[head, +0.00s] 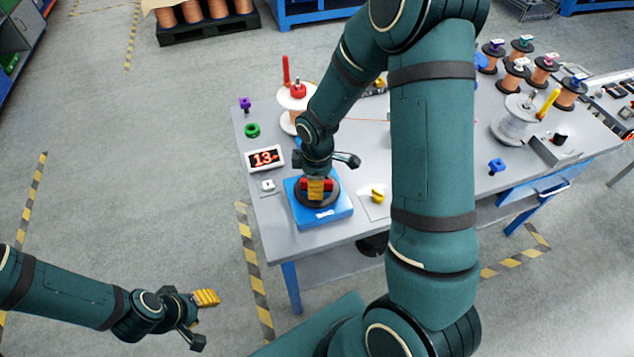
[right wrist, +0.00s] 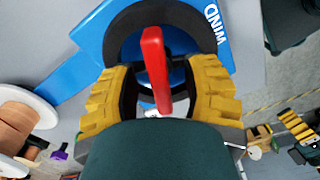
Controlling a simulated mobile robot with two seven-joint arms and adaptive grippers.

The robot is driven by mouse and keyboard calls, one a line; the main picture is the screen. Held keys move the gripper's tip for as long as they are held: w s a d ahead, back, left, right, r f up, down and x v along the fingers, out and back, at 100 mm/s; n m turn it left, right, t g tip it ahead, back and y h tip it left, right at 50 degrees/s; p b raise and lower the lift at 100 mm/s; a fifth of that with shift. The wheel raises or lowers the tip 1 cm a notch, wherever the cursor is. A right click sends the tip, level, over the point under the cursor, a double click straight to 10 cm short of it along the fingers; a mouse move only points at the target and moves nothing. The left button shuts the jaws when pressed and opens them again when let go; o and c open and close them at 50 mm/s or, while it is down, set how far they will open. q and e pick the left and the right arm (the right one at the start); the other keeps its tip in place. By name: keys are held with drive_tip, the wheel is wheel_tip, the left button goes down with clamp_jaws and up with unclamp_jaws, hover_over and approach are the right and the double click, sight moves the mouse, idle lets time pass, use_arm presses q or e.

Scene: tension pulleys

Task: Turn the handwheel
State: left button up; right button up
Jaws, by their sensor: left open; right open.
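The handwheel (head: 331,184) is a black ring with a red grip bar, mounted on a blue base (head: 331,212) marked WIND near the table's front left corner. In the right wrist view the red bar (right wrist: 156,68) stands between the yellow fingers of my right gripper (right wrist: 162,85). These fingers are open, one on each side of the bar, with gaps visible. In the head view my right gripper (head: 317,188) comes down over the wheel and hides part of it. My left gripper (head: 203,320) is open and empty, over the floor left of the table.
A display (head: 264,158) showing 13 stands left of the base, by a small white switch (head: 268,185). A yellow knob (head: 377,195) is to the right. A white spool (head: 289,103) with a red handle stands behind. Several copper spools (head: 514,75) are at the back right.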

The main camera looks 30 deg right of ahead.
clamp_jaws()
drive_tip(key=shift+m, duration=0.8)
unclamp_jaws()
